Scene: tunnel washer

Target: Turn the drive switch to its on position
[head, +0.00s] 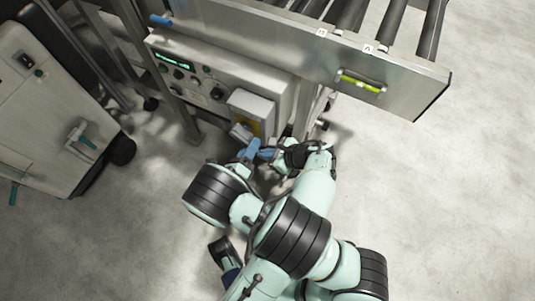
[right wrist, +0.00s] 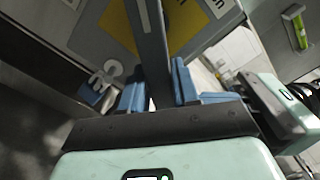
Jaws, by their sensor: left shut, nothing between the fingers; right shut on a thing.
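The drive switch is a grey box (head: 250,104) below the right end of the control panel, with a yellow plate on its lower face. In the right wrist view the yellow plate (right wrist: 182,25) shows behind a long dark handle (right wrist: 148,35). My right gripper (right wrist: 156,88) has its blue fingers on either side of this handle and is shut on it. In the head view the right gripper (head: 251,150) is just below the switch box; the handle cannot be made out there. Lettering beside the plate is cut off, so the switch position is unclear.
The control panel (head: 190,78) has a lit green display and several knobs. Above it runs a roller conveyor with a metal side rail (head: 300,45) and a yellow-green handle (head: 360,80). A grey cabinet (head: 50,120) stands at left. The floor at right is clear.

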